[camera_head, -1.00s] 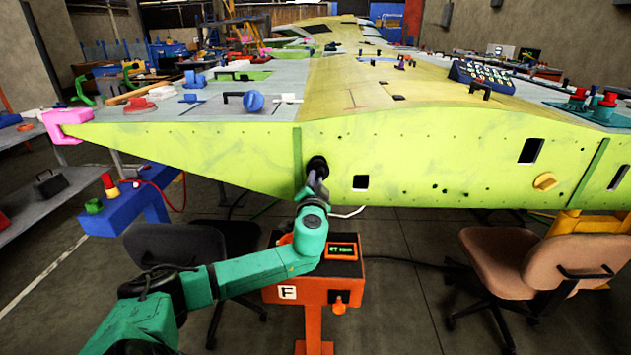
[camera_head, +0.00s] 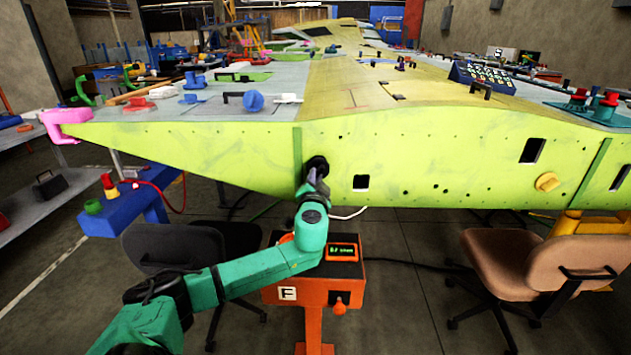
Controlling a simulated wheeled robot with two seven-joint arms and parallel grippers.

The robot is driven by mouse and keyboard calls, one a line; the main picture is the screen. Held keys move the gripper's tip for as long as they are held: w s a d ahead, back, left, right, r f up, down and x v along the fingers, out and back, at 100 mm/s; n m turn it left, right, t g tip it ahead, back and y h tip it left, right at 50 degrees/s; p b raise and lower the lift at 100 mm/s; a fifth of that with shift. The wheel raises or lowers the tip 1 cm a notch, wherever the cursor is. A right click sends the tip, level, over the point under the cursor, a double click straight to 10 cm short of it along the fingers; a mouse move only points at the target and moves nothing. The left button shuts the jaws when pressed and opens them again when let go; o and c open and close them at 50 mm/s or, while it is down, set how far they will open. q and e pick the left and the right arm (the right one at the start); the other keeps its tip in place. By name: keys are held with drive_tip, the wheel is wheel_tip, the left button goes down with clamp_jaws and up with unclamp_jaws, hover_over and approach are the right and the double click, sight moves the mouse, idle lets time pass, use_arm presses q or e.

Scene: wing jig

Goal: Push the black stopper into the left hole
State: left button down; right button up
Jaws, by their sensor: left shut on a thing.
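The black stopper (camera_head: 315,164) is at the yellow-green front face of the wing (camera_head: 240,155), just right of a vertical green strip. My left gripper (camera_head: 314,176) comes up from below and is shut on the stopper, against the wing face. The stopper covers the spot behind it, so I cannot tell how deep it sits in a hole. My right gripper is not in view.
An orange stand (camera_head: 318,285) with a small display (camera_head: 341,252) is below my left forearm. A dark chair (camera_head: 165,245) is at the left and a brown chair (camera_head: 545,260) at the right. A yellow knob (camera_head: 546,182) sticks out of the wing face.

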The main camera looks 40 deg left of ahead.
use_arm(q)
drive_tip(key=shift+b+x, duration=0.85)
drive_tip(key=shift+x, duration=0.8)
drive_tip(key=c, duration=0.8)
unclamp_jaws()
drive_tip(key=shift+o, duration=0.2)
drive_tip(key=shift+s+d+f, duration=0.1)
drive_tip(key=shift+s+d, duration=0.3)
drive_tip(key=b+v, duration=0.1)
drive_tip(key=v, duration=1.2)
drive_tip(key=shift+s, duration=0.25)
